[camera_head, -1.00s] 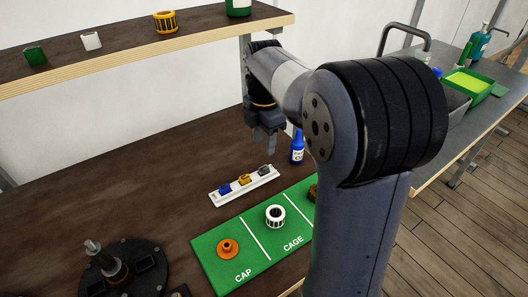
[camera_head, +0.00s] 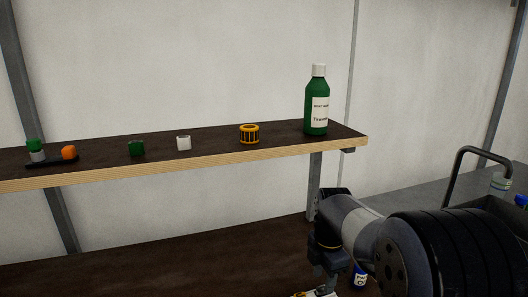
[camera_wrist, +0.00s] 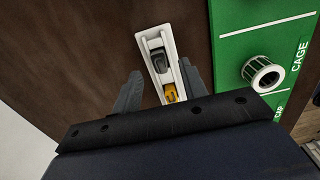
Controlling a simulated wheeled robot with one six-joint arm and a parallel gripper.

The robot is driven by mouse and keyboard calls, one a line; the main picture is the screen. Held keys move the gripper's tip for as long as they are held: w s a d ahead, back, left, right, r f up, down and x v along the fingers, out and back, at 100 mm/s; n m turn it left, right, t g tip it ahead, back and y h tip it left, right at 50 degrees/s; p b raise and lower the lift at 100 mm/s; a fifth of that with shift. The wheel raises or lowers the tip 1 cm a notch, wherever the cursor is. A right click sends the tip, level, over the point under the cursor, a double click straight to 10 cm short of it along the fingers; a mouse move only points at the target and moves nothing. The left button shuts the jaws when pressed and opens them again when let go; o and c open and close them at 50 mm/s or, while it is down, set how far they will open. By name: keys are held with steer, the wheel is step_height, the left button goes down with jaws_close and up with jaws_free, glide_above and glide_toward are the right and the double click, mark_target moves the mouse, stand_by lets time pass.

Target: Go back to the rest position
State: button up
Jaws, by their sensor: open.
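My gripper (camera_head: 328,268) is at the lower edge of the head view, beside the white tray (camera_head: 325,293), which is mostly cut off. In the wrist view my gripper (camera_wrist: 160,72) is open, with its two fingers apart above the bench. Nothing shows held between them. The white tray (camera_wrist: 143,42) lies below, with a grey block (camera_wrist: 158,60) and a yellow block (camera_wrist: 171,93) in it. The near end of the tray is hidden behind my gripper's body.
A curved tap (camera_head: 478,150) is at right.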

step_height(320, 180, down, 3)
steer(key=shift+r, duration=0.1)
steer(key=shift+r+p, duration=0.35)
steer(key=shift+r, duration=0.15)
